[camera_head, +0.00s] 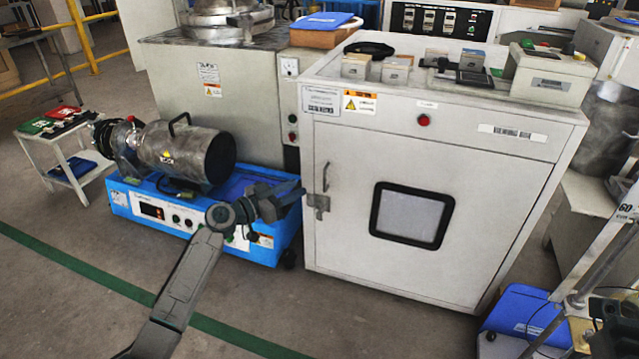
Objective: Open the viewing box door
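The viewing box (470,170) is a large pale cabinet right of the middle. Its front door (345,240) is shut and has a small dark-framed window (411,214). A metal handle and latch (321,192) sit on the door's left edge. My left gripper (296,194) is just left of the latch, at about its height in the picture. It is small and dark, and I cannot tell whether its fingers are open or shut, or whether it touches the latch. I cannot make out my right gripper.
A blue-based machine with a metal drum (185,152) stands close behind my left gripper. A metal stand on a blue base (520,312) is at the lower right, near the door's right side. The floor (370,318) before the door is clear.

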